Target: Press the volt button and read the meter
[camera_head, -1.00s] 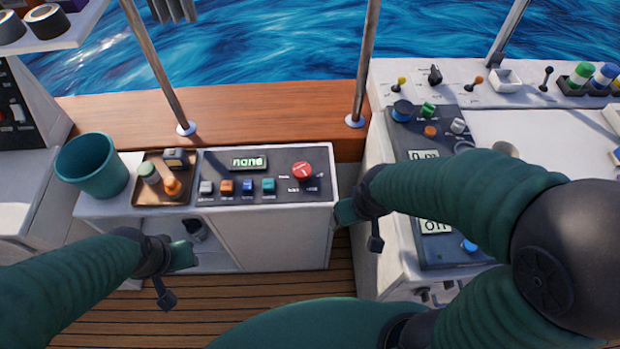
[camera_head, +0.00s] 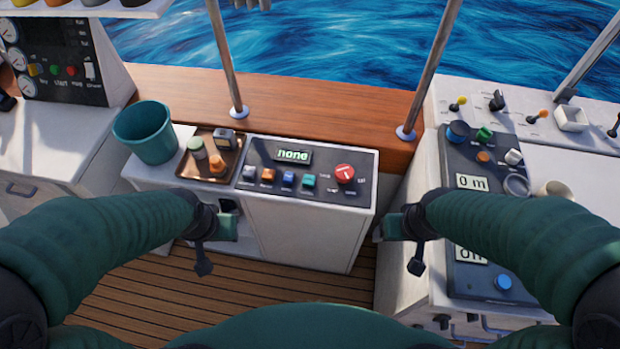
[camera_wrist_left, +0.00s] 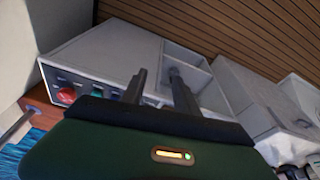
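The meter panel (camera_head: 262,158) is a dark plate on top of a white cabinet. Its display (camera_head: 293,155) reads "none". Below the display is a row of buttons: grey (camera_head: 249,173), orange (camera_head: 268,175), blue (camera_head: 288,179) and teal (camera_head: 308,181). A red knob (camera_head: 345,173) sits to their right. The labels are too small to read, so I cannot tell which is volt. My left gripper (camera_head: 226,228) is in front of the cabinet, below the buttons and touching none. Its fingers stand apart and empty in the left wrist view (camera_wrist_left: 157,72). My right gripper (camera_head: 388,226) is right of the cabinet; its fingers are unclear.
A tray (camera_head: 186,178) with small items and a teal bucket (camera_head: 146,135) stand left of the panel. A right console (camera_head: 470,150) carries displays and knobs. Metal posts (camera_head: 222,60) rise from the wooden ledge (camera_head: 300,120) behind. Space above the panel is clear.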

